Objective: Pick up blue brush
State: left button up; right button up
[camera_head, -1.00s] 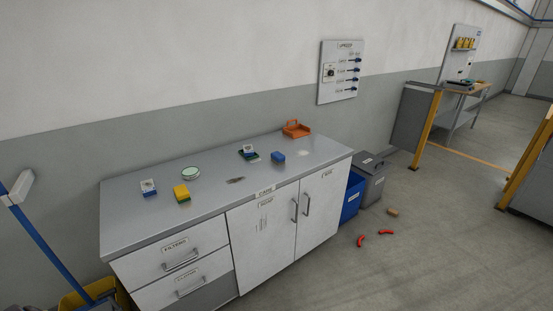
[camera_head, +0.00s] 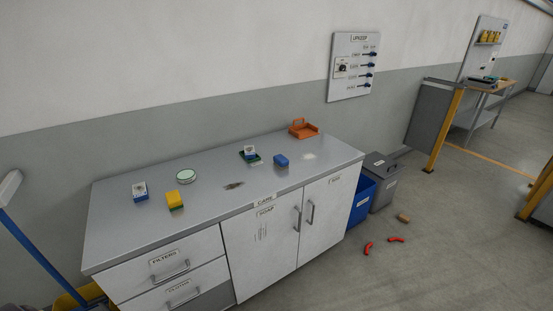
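A small blue block-shaped object (camera_head: 281,160), possibly the blue brush, lies on the grey counter (camera_head: 215,172) right of its middle. Its bristles cannot be made out at this size. Several blue-handled items (camera_head: 371,66) also show on the wall panel (camera_head: 341,85), too small to identify. Neither my left nor my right gripper is in view.
The counter also holds a yellow block (camera_head: 174,198), a blue-white box (camera_head: 140,191), a round green-rimmed dish (camera_head: 187,176) and an orange tray (camera_head: 303,130). Blue (camera_head: 359,202) and grey (camera_head: 381,184) bins stand at its right. Red pieces (camera_head: 368,248) lie on the floor.

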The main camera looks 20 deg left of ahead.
aim_at(280, 161)
jog(key=i+u, duration=0.2)
jog(key=i, duration=0.25)
jog(key=i+l+u, duration=0.15)
jog(key=i, duration=0.3)
